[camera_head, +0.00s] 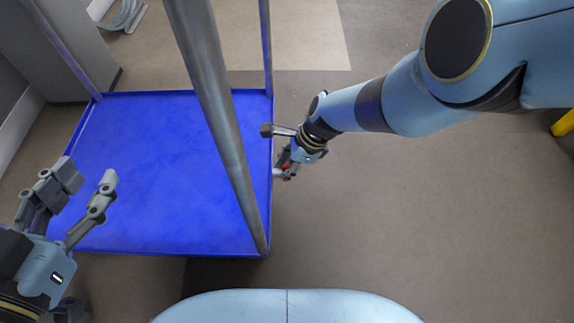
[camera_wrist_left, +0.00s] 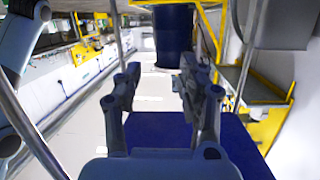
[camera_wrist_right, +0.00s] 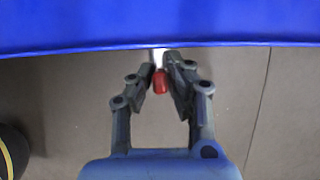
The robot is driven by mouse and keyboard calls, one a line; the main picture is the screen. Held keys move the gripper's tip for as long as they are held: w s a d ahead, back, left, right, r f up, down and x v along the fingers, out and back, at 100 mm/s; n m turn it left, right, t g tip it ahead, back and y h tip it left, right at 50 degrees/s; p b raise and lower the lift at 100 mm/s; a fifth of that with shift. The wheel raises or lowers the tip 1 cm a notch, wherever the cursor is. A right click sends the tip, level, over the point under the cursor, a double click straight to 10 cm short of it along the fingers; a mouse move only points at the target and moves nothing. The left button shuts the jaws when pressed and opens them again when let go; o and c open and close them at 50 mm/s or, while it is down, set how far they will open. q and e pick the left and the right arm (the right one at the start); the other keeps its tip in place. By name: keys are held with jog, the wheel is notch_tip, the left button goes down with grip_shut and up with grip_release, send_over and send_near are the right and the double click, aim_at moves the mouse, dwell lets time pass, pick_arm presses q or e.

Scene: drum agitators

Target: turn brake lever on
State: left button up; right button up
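The brake lever (camera_wrist_right: 160,81) has a red end and a pale stem, and sticks out from the edge of the blue cart deck (camera_wrist_right: 90,27). In the right wrist view my right gripper (camera_wrist_right: 160,66) has its fingertips closed in on both sides of the lever. In the head view the right gripper (camera_head: 282,170) is at the deck's right edge, with a bit of red (camera_head: 287,178) showing between its parts. My left gripper (camera_head: 90,178) is open and empty over the left part of the blue deck (camera_head: 165,170); its fingers stand apart in the left wrist view (camera_wrist_left: 158,75).
A grey metal post (camera_head: 215,95) of the cart rises close to the camera, between my two arms. Grey-brown floor (camera_head: 430,220) is clear to the right. A grey cabinet (camera_head: 65,55) stands at the upper left. A yellow piece (camera_head: 563,122) shows at the right edge.

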grip_shut()
jog(key=shift+s+r+t+p, duration=0.2)
jog(key=shift+s+t+p, duration=0.05)
jog(key=shift+t+p, duration=0.75)
pick_arm(q)
jog(key=s+a+f+g, duration=0.1)
jog(key=s+f+g, duration=0.3)
jog(key=f+g, duration=0.1)
jog(key=shift+s+f+n+g+y+p, duration=0.3)
jog(key=shift+s+f+p, duration=0.05)
jog(key=shift+p, duration=0.05)
pick_arm(e)
jog(key=shift+s+f+n+t, duration=0.1)
jog(key=shift+f+n+t, duration=0.1)
jog(key=shift+t, duration=0.35)
jog(key=shift+s+f+n+t, duration=0.1)
jog(key=shift+n+t, duration=0.1)
jog(key=shift+t, duration=0.35)
jog(key=o, duration=0.6)
grip_release()
pick_arm(q)
jog(key=shift+f, duration=0.1)
